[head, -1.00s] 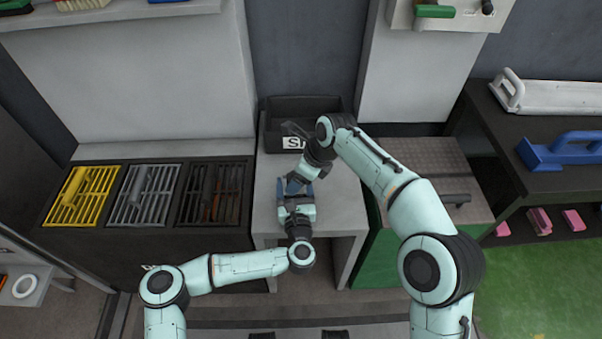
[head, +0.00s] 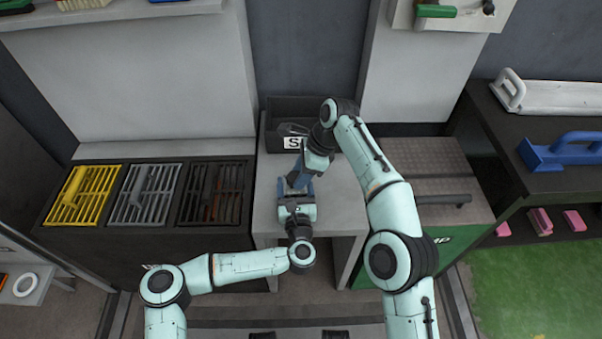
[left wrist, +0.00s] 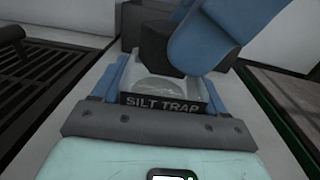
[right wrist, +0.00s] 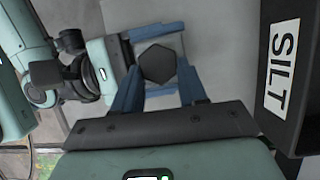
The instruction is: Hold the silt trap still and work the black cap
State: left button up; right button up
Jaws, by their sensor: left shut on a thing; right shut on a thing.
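The silt trap shows in the left wrist view as a pale clear body with a dark front band lettered SILT TRAP (left wrist: 160,104). It sits on the light grey bench between the blue fingers of my left gripper (left wrist: 163,88), which is shut on it. The black cap is a hexagon (right wrist: 157,64) in the right wrist view. My right gripper (right wrist: 159,82) is shut on it from above, one blue finger on each side. In the head view both grippers meet over the bench, and the right one (head: 297,182) hides most of the trap and cap.
A dark bin labelled SILT (head: 303,105) stands behind the grippers on the bench (head: 345,200). Yellow, grey and dark grates (head: 83,195) lie at left. A green cabinet with a metal top (head: 430,170) stands close at right, near my right arm.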

dwell(0.3)
jog(key=o, duration=1.2)
jog(key=shift+o, duration=0.3)
jog(key=m, duration=0.1)
jog(key=m+t, duration=0.1)
jog(key=m, duration=0.3)
jog(key=shift+s+a+t+h, duration=0.1)
jog(key=shift+s+t+h, duration=0.2)
jog(key=shift+s+t, duration=0.1)
jog(key=m, duration=0.1)
jog(key=m+t, duration=0.1)
jog(key=m, duration=0.2)
jog(key=shift+s+a+h, duration=0.25)
jog(key=shift+h, duration=0.15)
jog(key=m+t, duration=0.1)
jog(key=m, duration=0.1)
jog(key=shift+m+h, duration=0.3)
